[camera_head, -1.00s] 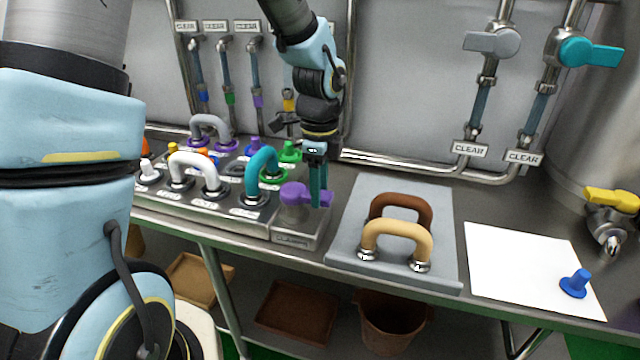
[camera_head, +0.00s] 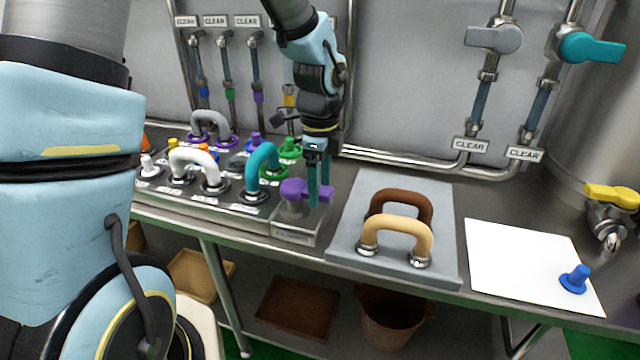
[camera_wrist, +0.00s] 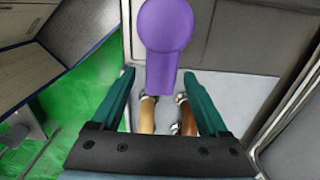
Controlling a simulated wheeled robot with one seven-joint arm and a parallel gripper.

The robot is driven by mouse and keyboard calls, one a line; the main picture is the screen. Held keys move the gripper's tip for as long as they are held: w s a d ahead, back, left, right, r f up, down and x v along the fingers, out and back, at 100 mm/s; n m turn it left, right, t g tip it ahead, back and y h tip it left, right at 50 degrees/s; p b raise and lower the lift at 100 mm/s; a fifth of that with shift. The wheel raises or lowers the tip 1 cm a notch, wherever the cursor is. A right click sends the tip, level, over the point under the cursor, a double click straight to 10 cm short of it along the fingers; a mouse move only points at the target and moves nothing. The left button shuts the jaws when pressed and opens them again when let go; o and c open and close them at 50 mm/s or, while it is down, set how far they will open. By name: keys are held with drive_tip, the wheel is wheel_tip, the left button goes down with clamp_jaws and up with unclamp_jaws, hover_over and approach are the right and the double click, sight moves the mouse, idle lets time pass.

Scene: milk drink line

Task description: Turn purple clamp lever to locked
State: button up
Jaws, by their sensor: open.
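The purple clamp lever (camera_head: 298,189) sits on a round grey post on a small metal block (camera_head: 296,232) at the right end of the fittings panel. Its handle points right in the head view. My gripper (camera_head: 319,194) points down at the handle's free end, with teal fingers. In the wrist view the purple lever (camera_wrist: 165,45) lies between the two spread fingers of my gripper (camera_wrist: 165,92), its round hub beyond the fingertips. A gap shows on each side of the handle. The lettering on the block is too small to read.
A grey board with brown (camera_head: 400,205) and tan (camera_head: 397,232) handles stands to the right. A teal U-shaped pipe (camera_head: 262,168) stands close on the left. A white sheet (camera_head: 520,262) with a blue plug (camera_head: 575,279) lies farther right.

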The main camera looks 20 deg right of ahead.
sight(320, 189)
wheel_tip(320, 189, up, 11)
drive_tip(key=b, duration=0.1)
drive_tip(key=shift+b, duration=0.3)
drive_tip(key=shift+f, duration=0.1)
drive_tip(key=a+f+n, duration=0.3)
drive_tip(key=a+n, duration=0.9)
drive_tip(key=a, duration=0.1)
drive_tip(key=a+f+n+t, duration=0.1)
drive_tip(key=a+f+n, duration=0.3)
drive_tip(key=a+n, duration=0.8)
drive_tip(key=shift+w+a+f+n+t, duration=0.3)
drive_tip(key=shift+w+a+n, duration=0.1)
drive_tip(key=shift+a, duration=0.8)
